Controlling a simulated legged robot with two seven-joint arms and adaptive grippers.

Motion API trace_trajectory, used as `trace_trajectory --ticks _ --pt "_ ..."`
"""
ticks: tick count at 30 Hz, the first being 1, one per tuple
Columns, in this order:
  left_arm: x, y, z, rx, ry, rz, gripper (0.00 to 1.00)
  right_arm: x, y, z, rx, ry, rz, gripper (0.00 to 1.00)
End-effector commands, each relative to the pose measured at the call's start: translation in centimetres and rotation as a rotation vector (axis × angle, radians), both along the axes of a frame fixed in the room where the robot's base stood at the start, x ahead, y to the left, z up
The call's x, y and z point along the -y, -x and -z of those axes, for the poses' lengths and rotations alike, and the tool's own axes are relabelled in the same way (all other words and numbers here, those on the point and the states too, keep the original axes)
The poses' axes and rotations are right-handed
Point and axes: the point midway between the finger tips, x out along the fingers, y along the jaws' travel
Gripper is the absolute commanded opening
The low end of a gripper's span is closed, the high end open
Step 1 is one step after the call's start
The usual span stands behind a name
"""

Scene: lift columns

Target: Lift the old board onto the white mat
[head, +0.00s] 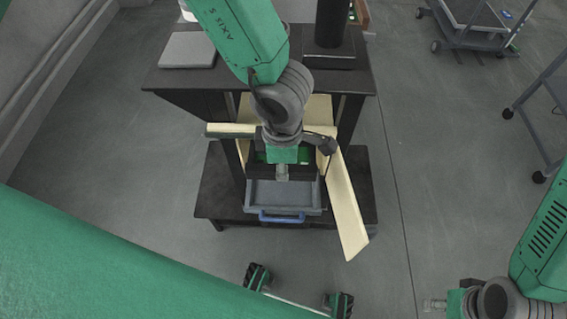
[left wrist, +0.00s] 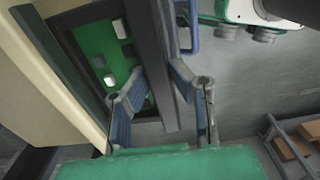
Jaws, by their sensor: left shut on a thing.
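The old board, green with small white parts, shows in the left wrist view (left wrist: 103,60) inside a dark frame. In the head view my left gripper (head: 282,173) hangs over the open tray and hides most of the board. In the left wrist view the fingers of my left gripper (left wrist: 165,100) stand on both sides of a dark bar at the board's edge, shut on it; the exact contact is unclear. The white mat (head: 187,50) lies on the dark table's left side, away from the gripper. My right gripper (head: 433,305) is low at the right, its jaws too small to judge.
A beige cabinet with open panels (head: 346,205) stands round a grey tray (head: 256,194) with a blue handle (head: 282,217). The dark table (head: 170,80) is behind, with a black column (head: 329,25) on it. Carts (head: 478,25) stand at the right; the floor between is clear.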

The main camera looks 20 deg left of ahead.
Motion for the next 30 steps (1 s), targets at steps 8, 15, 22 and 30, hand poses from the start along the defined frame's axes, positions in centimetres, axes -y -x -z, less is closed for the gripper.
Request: trace_trajectory --ticks 8,15,22,30 --pt "0.0 0.0 -1.5 0.001 0.0 -0.001 0.0 0.0 0.0 -1.6 0.0 0.0 0.0 0.4" --pt "0.0 -0.1 -2.5 0.002 0.0 -0.001 0.0 0.0 0.0 -2.7 0.0 0.0 0.0 0.4" --pt "0.0 -0.1 -2.4 0.004 0.0 -0.001 0.0 0.0 0.0 -2.7 0.0 0.0 0.0 0.4" --pt "0.0 -0.1 -0.4 0.003 0.0 -0.001 0.0 0.0 0.0 -0.7 0.0 0.0 0.0 0.4"
